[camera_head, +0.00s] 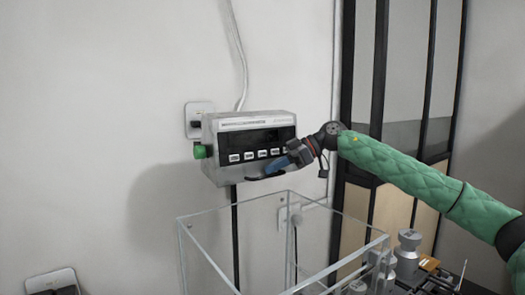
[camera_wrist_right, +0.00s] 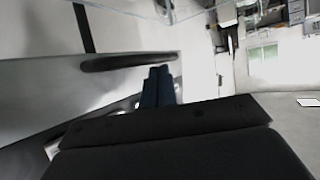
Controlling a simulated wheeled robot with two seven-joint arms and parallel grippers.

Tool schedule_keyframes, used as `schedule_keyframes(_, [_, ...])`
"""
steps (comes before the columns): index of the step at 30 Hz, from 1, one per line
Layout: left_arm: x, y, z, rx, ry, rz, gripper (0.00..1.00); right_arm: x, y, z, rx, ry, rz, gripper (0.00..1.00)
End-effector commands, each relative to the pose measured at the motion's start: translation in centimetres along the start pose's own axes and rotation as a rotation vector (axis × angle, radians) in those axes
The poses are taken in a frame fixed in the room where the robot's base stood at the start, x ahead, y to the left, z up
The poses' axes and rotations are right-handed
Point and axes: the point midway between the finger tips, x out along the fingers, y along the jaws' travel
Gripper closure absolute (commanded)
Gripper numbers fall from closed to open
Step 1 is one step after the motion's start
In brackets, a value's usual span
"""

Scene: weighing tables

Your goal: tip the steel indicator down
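The steel indicator (camera_head: 222,172) is a grey box with a dark display, a row of white buttons and a green knob on its left side. It sits on a dark pole in front of the wall. My right gripper (camera_head: 277,167) is at the lower right of its front face, with blue fingers close to its lower edge. I cannot tell whether they touch. In the right wrist view the blue fingers (camera_wrist_right: 158,86) lie side by side with no clear gap, beside the grey indicator casing (camera_wrist_right: 50,95) and a dark elongated part. My left gripper is out of view.
A clear glass-walled box (camera_head: 235,245) stands below and in front of the indicator. Metal weights (camera_head: 407,250) stand at the lower right. A wall socket (camera_head: 197,116) and a hanging cable are behind the indicator.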

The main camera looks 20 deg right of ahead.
Motion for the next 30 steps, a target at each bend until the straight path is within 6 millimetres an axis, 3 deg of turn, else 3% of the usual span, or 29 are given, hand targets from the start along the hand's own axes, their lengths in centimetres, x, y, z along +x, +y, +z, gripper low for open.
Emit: schedule_keyframes(30, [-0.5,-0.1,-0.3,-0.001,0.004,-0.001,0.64,1.6,1.3,1.5,0.001,-0.002,-0.001,1.00])
